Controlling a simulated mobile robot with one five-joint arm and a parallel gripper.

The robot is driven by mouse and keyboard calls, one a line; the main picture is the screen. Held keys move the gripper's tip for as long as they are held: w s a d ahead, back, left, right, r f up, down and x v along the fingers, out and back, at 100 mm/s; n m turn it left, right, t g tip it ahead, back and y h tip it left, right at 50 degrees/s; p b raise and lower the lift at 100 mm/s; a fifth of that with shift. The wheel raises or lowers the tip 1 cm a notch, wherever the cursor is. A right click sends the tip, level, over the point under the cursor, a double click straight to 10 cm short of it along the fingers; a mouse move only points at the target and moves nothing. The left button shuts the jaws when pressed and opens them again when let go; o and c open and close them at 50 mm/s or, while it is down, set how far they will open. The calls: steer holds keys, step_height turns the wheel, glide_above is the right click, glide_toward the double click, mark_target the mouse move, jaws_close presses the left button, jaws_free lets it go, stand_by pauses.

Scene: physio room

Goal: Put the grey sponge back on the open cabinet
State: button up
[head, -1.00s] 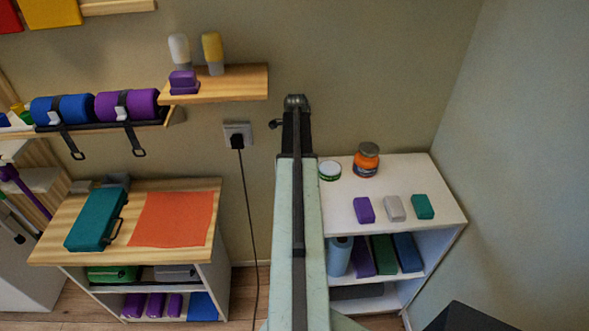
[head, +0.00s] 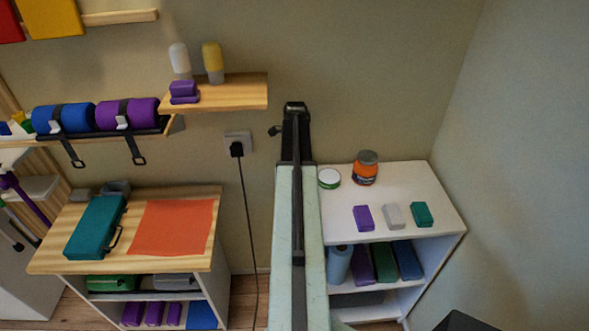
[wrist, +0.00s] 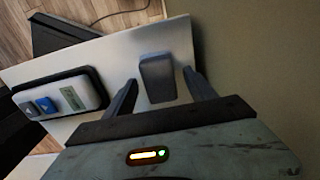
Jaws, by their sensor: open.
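In the wrist view, a dark grey block (wrist: 157,77), which looks like a grey sponge, is on a white surface (wrist: 120,62). My gripper (wrist: 163,88) is open, with one finger on each side of this block. I cannot tell whether the fingers touch it. In the head view my arm rises up the middle and my gripper cannot be made out. The white open cabinet (head: 345,212) stands at the right. On its top are a purple block (head: 363,218), a light grey block (head: 393,215) and a teal block (head: 421,214).
An orange jar (head: 365,169) and a round tin (head: 329,178) stand at the cabinet's back. A wooden-topped cabinet (head: 105,258) with a teal case (head: 96,228) stands left. A wall shelf (head: 235,92) hangs above. The wrist view shows a button panel (wrist: 58,97) left of the block.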

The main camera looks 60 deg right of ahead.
step_height(320, 180, up, 11)
steer(key=p, duration=1)
